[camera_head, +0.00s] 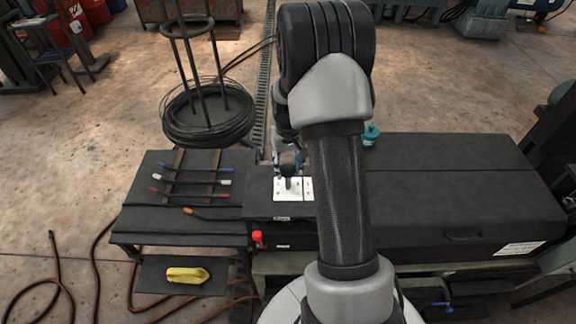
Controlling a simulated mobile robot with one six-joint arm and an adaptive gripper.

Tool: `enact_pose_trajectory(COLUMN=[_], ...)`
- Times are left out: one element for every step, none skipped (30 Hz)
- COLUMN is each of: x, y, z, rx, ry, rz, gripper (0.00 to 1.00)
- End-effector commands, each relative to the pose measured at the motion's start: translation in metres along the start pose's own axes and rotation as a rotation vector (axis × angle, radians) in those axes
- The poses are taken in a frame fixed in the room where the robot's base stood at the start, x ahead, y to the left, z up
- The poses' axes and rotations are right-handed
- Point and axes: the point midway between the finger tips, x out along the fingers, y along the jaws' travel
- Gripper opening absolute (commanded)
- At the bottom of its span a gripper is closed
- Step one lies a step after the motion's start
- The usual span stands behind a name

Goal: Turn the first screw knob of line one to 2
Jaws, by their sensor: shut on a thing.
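White plates (287,196) lie on the dark bench top in the middle, partly covered by my arm. A small dark knob (288,183) stands on the left plate. My gripper (287,173) points down over this plate and is shut on the knob. My arm hides most of the right plate and anything on it. The markings on the plates are too small to read, so I cannot tell the knob's setting.
Tools with blue, white, red and orange ends (205,181) lie on the bench's left part. A red button (257,237) is on the front. A wire coil stand (208,118) is behind. A dark cover (450,190) fills the right. A yellow object (187,275) lies on a lower shelf.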

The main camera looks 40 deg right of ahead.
Motion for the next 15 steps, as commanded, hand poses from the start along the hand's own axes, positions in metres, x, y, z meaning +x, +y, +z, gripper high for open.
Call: enact_pose_trajectory(x=[-0.0002, -0.0002, -0.0003, -0.0003, -0.0003, -0.0003, -0.0003, -0.0003, -0.0003, -0.0003, -0.0003, -0.0003, -0.0003, -0.0003, -0.0003], y=[0.0, 0.0, 0.0, 0.0, 0.0, 0.0, 0.0, 0.0, 0.0, 0.0, 0.0, 0.0, 0.0, 0.0, 0.0], z=[-0.0002, -0.0002, -0.0002, -0.0002, -0.0002, -0.0002, -0.0002, -0.0002, -0.0002, -0.0002, -0.0002, -0.0002, -0.0002, -0.0002, -0.0002], rx=[-0.004, -0.005, -0.007, -0.007, -0.008, -0.008, -0.008, -0.007, -0.007, -0.007, -0.007, -0.007, -0.007, -0.006, -0.006], ry=[0.001, 0.001, 0.001, 0.001, 0.001, 0.001, 0.001, 0.001, 0.001, 0.001, 0.001, 0.001, 0.001, 0.001, 0.001], rz=[0.0, 0.0, 0.0, 0.0, 0.0, 0.0, 0.0, 0.0, 0.0, 0.0, 0.0, 0.0, 0.0, 0.0, 0.0], gripper=[0.18, 0.18, 0.18, 0.18, 0.18, 0.18, 0.18, 0.18, 0.18, 0.18, 0.18, 0.18, 0.44, 0.46, 0.48])
